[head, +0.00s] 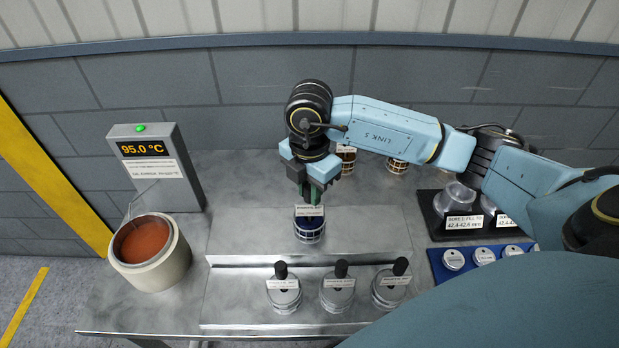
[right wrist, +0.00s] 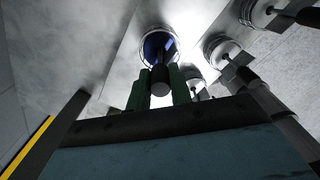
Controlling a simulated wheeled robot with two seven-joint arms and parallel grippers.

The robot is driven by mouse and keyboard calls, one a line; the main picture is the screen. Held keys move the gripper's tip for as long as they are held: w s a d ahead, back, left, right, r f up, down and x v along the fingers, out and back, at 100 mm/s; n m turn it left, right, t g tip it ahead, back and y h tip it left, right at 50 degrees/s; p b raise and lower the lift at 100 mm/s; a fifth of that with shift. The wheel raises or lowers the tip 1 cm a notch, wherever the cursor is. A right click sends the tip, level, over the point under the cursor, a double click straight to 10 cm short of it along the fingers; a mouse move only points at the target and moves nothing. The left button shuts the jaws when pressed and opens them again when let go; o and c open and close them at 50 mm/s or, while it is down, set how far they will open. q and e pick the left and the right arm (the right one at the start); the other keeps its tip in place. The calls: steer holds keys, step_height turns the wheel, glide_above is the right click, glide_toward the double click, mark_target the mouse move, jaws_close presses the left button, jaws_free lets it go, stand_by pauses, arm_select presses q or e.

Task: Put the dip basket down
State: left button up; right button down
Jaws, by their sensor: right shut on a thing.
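The dip basket (head: 310,231) is a small dark blue caged cup with a white label. In the head view it is upright over the raised metal shelf in the middle of the bench. My right gripper (head: 312,192) is above it, pointing down, with green fingertips shut on its dark handle. In the right wrist view the basket (right wrist: 158,46) is beyond the green fingers (right wrist: 160,88), with the round black handle end between them. I cannot tell whether the basket's bottom touches the shelf. My left gripper is not in view.
Several lidded metal pots with black knobs (head: 283,290) stand in a row on the front step. A cream pot of reddish liquid (head: 152,262) and a 95.0 °C display box (head: 155,165) are at left. More baskets (head: 346,158) stand behind. A black tray (head: 445,225) and blue tray (head: 446,273) are at right.

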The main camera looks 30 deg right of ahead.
steer(key=shift+w, duration=0.1)
steer(key=c, duration=1.3)
jaws_free()
steer(key=shift+a, duration=0.1)
steer(key=shift+o, duration=0.2)
step_height(320, 180, up, 12)
steer(key=shift+r, duration=0.1)
